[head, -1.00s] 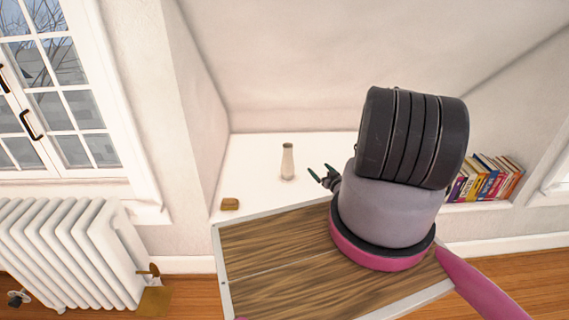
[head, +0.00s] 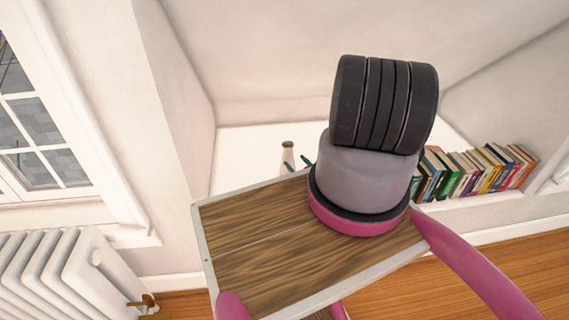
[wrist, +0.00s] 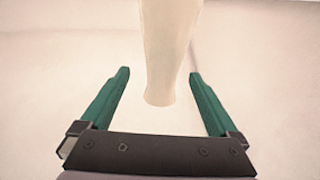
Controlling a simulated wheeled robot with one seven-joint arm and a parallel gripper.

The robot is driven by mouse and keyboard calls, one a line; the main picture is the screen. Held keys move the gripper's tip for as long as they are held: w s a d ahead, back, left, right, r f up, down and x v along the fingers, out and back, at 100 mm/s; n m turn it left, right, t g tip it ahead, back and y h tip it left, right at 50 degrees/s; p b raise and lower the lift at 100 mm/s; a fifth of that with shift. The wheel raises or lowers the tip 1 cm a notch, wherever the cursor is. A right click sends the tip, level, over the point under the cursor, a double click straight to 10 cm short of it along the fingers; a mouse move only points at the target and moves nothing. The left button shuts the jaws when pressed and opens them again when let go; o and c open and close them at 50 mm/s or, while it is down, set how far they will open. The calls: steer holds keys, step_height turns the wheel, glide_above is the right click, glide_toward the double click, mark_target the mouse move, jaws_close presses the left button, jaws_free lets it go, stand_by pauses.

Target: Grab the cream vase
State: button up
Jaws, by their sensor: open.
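The cream vase (head: 287,158) stands upright on the white ledge in the head view, with a dark rim at its top. Its lower part is hidden behind my wooden top. My gripper (head: 298,163) shows there only as green fingertips close to the vase, the rest hidden by my arm. In the wrist view the vase (wrist: 170,55) stands ahead, between the lines of the two green fingers of my gripper (wrist: 160,73). The gripper is open, and a gap shows between each finger and the vase. Its top is cut off there.
A row of books (head: 475,170) stands on the white ledge (head: 240,150) at the right. A white radiator (head: 60,275) is at the lower left, below a window (head: 35,130). The ledge around the vase looks clear, with a wall behind.

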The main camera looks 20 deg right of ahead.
mark_target(291, 157)
steer(key=w, duration=0.4)
steer(key=shift+w+a+r, duration=0.1)
steer(key=shift+w+a, duration=0.15)
steer(key=shift+a, duration=0.05)
steer(key=w, duration=0.2)
steer(key=w+a+r, duration=0.1)
steer(key=w, duration=0.1)
steer(key=shift+w, duration=0.5)
jaws_close()
